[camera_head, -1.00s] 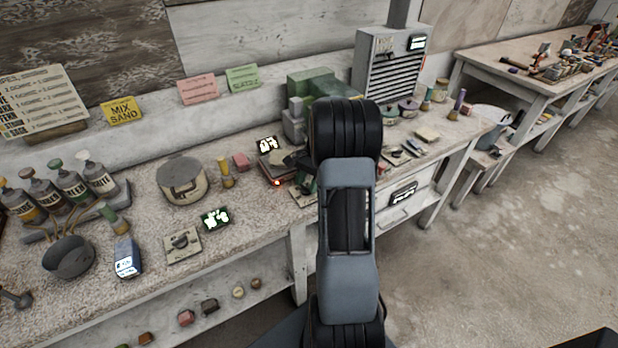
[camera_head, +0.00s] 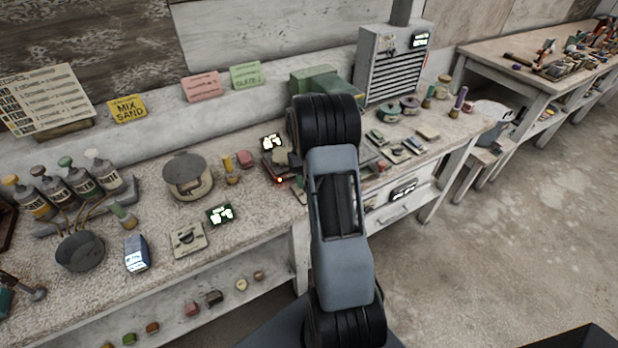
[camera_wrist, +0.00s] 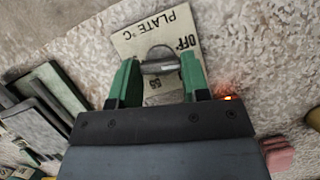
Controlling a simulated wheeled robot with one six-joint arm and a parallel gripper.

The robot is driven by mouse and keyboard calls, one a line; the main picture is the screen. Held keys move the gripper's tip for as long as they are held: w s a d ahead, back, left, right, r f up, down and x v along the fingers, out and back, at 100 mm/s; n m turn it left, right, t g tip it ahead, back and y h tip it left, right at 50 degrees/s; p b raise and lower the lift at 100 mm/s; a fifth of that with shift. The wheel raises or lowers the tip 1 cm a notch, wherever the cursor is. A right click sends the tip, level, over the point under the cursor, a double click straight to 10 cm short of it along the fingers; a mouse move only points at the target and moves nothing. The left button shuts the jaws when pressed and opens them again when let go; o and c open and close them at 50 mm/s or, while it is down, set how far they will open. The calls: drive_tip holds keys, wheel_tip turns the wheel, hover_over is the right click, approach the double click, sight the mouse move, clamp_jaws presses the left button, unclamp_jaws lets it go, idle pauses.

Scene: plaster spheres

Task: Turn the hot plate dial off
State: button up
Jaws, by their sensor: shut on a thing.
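In the wrist view the hot plate dial (camera_wrist: 160,66) is a grey knob on a pale panel (camera_wrist: 132,46) lettered "PLATE °C", with "OFF" at its right. My gripper (camera_wrist: 160,62) has two green fingers, one on each side of the knob, shut on it. I cannot read the exact dial setting. In the head view my arm hides the dial and most of the gripper. The dark hot plate (camera_head: 272,168) shows just left of my arm, with a lit display (camera_head: 271,142) behind it and a red light (camera_head: 279,180) at its front.
Another dial panel (camera_head: 189,240) and a green display (camera_head: 219,214) lie to the left on the bench. A lidded pot (camera_head: 187,178) and a yellow-based tool (camera_head: 231,168) stand nearby. A green-grey box (camera_wrist: 50,95) lies left of the panel in the wrist view.

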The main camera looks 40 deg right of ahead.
drive_tip(key=n+h, duration=0.1)
drive_tip(key=n, duration=0.3)
drive_tip(key=shift+a+n+h, duration=0.2)
drive_tip(key=shift+n+h, duration=0.2)
drive_tip(key=shift+n, duration=0.3)
drive_tip(key=o, duration=0.9)
drive_tip(key=v, duration=1.3)
drive_tip(key=shift+w+a+r, duration=0.15)
drive_tip(key=shift+r, duration=0.25)
